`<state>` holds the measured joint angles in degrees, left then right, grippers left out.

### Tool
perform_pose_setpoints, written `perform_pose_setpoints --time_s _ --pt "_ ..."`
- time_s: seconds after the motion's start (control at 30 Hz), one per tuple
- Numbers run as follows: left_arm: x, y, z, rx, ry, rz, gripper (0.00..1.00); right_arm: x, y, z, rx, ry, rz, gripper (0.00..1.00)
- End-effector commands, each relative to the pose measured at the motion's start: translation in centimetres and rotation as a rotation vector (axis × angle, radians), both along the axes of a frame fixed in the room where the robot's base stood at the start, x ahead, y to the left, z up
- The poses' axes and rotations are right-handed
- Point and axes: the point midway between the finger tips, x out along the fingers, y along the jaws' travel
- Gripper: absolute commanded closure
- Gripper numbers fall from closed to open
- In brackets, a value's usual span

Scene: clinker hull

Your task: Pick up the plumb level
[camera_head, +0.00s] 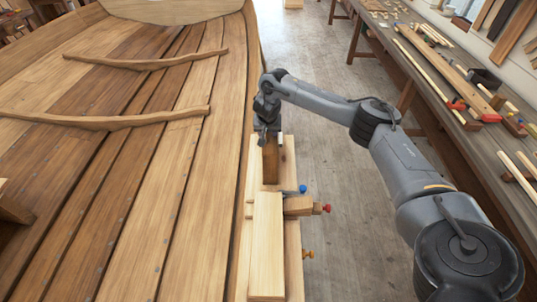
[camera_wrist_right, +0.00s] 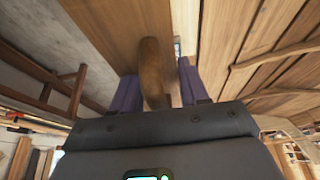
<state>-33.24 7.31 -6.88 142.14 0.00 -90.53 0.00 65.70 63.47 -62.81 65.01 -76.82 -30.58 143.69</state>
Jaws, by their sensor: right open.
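A brown wooden piece with a rounded edge, which I take to be the plumb level (camera_wrist_right: 153,68), stands between the two fingers of my right gripper (camera_wrist_right: 162,88) in the right wrist view. The gripper is open, with a finger on each side of it. A gap shows on the right side; contact on the left side cannot be told. In the head view a brown wooden piece (camera_head: 270,166) shows just below my right gripper (camera_head: 270,140), at the far part of the narrow bench (camera_head: 291,235); the gripper hides its top. My left gripper is not in view.
The planked hull (camera_head: 150,170) fills the left, close beside the bench. A pale board (camera_head: 267,245) lies on the bench, near clamps with blue (camera_head: 302,189) and red (camera_head: 326,208) knobs. A long tool-covered workbench (camera_head: 460,95) runs along the right. Open floor (camera_head: 350,220) lies between.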

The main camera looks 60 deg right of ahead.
Motion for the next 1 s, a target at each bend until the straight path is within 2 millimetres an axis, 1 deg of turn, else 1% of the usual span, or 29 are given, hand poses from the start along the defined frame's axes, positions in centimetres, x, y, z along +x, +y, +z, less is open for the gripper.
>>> perform_pose_setpoints --time_s 0.17,0.2,0.47,0.5,1.0 --pt "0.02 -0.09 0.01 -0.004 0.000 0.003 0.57 0.02 0.02 -0.04 0.000 -0.001 0.000 0.56" --pt "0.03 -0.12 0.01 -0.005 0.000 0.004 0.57 0.01 0.02 -0.04 0.000 -0.001 0.000 0.59" --pt "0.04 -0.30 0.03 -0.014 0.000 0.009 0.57 0.02 0.03 -0.02 0.000 -0.001 0.000 0.99" --pt "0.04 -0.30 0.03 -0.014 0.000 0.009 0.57 0.02 0.03 -0.02 0.000 -0.001 0.000 1.00" --pt "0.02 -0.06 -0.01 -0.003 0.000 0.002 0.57 0.02 0.03 0.01 0.000 -0.001 0.000 1.00"
